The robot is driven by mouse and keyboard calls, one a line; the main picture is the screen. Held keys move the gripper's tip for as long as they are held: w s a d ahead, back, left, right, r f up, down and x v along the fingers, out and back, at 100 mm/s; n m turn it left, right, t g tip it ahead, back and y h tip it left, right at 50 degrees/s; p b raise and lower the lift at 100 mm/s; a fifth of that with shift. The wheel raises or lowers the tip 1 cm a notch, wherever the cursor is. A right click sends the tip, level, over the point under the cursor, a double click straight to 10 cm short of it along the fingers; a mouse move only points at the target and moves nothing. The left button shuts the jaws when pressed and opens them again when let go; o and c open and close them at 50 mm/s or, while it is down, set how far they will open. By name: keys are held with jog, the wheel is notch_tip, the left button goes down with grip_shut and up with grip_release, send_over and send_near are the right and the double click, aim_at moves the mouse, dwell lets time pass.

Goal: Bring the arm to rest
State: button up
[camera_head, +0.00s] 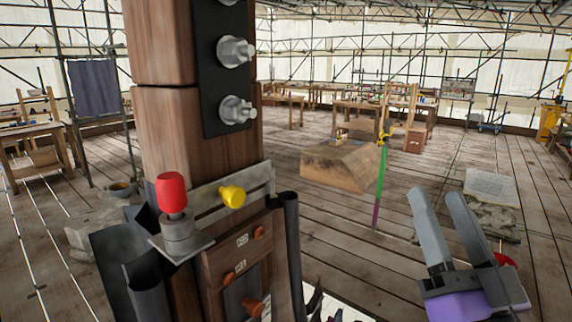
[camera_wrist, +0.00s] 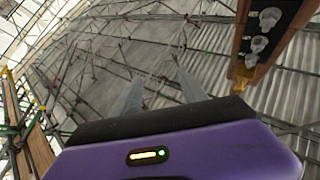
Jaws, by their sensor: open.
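My gripper (camera_head: 455,222) is at the lower right of the head view, right of the wooden post. Its two grey fingers point up and slightly left, with a gap between them and nothing held. Its purple body also shows in the wrist view (camera_wrist: 180,155), where the fingers are pale and blurred against the scaffolding. The gripper is apart from the post and touches nothing that I can see.
A thick wooden post (camera_head: 178,140) with a black bolted plate (camera_head: 224,70) stands close in front. A bracket on it carries a red-topped piece (camera_head: 172,195) and a yellow knob (camera_head: 232,196). A green and purple pole (camera_head: 381,185) stands beyond.

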jog(key=s+f+n+g+h, duration=0.2)
jog(key=s+f+g, duration=0.8)
jog(key=s+f, duration=2.3)
jog(key=shift+s+f, duration=0.15)
jog(key=shift+f, duration=0.05)
